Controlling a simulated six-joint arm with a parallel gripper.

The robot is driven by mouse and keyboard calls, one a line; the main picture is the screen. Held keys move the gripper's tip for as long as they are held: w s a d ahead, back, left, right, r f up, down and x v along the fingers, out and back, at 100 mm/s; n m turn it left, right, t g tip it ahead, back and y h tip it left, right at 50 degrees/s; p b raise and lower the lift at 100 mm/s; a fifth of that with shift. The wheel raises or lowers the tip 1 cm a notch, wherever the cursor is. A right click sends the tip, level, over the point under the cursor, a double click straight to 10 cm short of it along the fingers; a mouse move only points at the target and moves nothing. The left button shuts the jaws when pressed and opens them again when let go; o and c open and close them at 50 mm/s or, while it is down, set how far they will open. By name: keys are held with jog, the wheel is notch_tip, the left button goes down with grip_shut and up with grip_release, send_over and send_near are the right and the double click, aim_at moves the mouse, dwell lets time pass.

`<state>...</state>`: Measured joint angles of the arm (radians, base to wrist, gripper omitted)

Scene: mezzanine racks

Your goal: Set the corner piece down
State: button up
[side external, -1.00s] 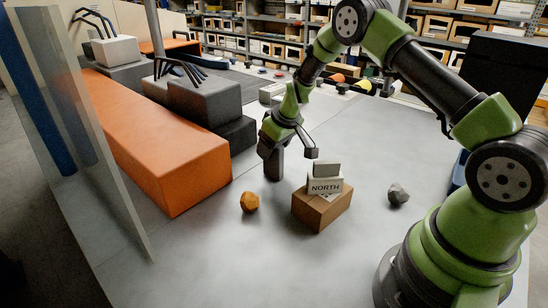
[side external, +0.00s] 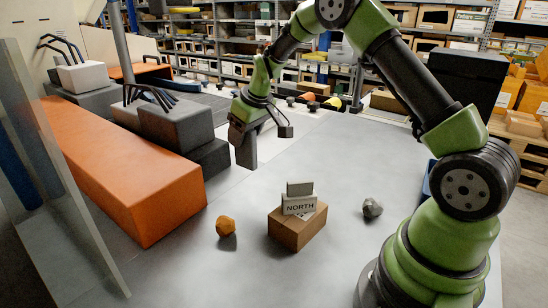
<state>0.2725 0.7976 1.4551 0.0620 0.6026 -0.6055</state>
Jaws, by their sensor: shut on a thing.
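My gripper (side external: 245,145) hangs above the grey floor, left of and higher in the picture than the brown box. It is shut on a grey, blocky piece (side external: 246,155), which seems to be the corner piece. The piece points down, and its exact shape and the finger contact are hard to make out. It appears clear of the floor. The brown box (side external: 290,234) carries a pale block marked NORTH (side external: 299,207), with a small grey block (side external: 299,188) on top.
An orange lump (side external: 225,226) lies left of the box and a grey stone (side external: 372,207) right of it. A long orange bench (side external: 130,175) and dark grey blocks (side external: 180,135) line the left. Shelving fills the back. Open floor (side external: 330,150) lies behind the box.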

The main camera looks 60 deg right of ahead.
jog(key=shift+d+r, duration=0.2)
jog(key=shift+d, duration=0.15)
jog(key=s+d+m+h, duration=0.1)
jog(key=s+d+m, duration=0.25)
jog(key=d, duration=0.35)
jog(key=s+d+m+g+h, duration=0.1)
jog(key=s+d+m, duration=0.1)
jog(key=s+d, duration=0.35)
jog(key=s+d+m+h, duration=0.1)
jog(key=s+d+m, duration=0.2)
jog(key=d, duration=0.6)
jog(key=shift+m, duration=0.35)
jog(key=f, duration=0.9)
jog(key=shift+s+d, duration=0.2)
jog(key=shift+d, duration=0.2)
jog(key=shift+f, duration=0.4)
jog(key=o, duration=0.9)
jog(key=shift+f, duration=0.1)
